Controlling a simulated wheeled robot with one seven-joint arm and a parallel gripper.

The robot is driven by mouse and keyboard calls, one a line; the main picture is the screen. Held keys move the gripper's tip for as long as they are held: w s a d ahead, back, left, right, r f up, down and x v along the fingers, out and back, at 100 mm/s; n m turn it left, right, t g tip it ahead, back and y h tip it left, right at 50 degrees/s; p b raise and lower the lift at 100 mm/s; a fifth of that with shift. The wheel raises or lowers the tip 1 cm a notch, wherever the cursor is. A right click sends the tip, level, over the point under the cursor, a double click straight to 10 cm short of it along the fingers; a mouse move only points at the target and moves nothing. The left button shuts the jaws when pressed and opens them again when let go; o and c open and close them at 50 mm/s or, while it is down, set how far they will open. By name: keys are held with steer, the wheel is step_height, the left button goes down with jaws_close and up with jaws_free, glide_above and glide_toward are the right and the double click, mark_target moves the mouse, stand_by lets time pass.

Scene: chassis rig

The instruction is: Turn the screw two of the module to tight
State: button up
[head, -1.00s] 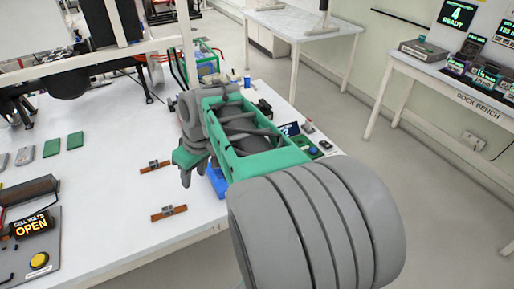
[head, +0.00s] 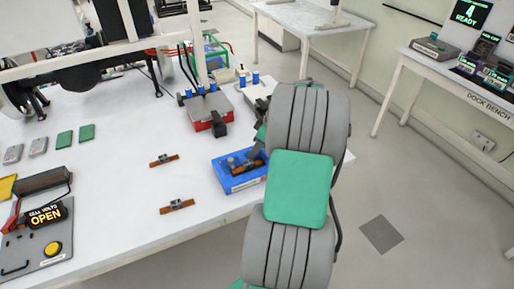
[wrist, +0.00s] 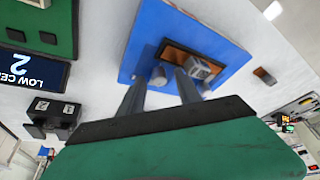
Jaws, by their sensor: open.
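No part is clearly marked as the module, and I cannot make out screw two. A red box with a grey top (head: 210,108) stands on the white table behind my arm. A blue tray (head: 243,185) near the front edge holds a brown strip (head: 247,168) with grey metal parts. In the wrist view the tray (wrist: 190,18) lies beyond my gripper (wrist: 166,82). Its two dark fingers are apart and point at the tray, overlapping its grey parts in the picture. I cannot tell whether they touch. My arm mostly hides the gripper in the head view.
Two brown strips with metal clips (head: 164,160) (head: 177,205) lie left of the tray. A display showing 2 (wrist: 33,67) and a small black box (wrist: 52,116) are left in the wrist view.

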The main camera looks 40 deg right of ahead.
jaws_close()
stand_by(0.3)
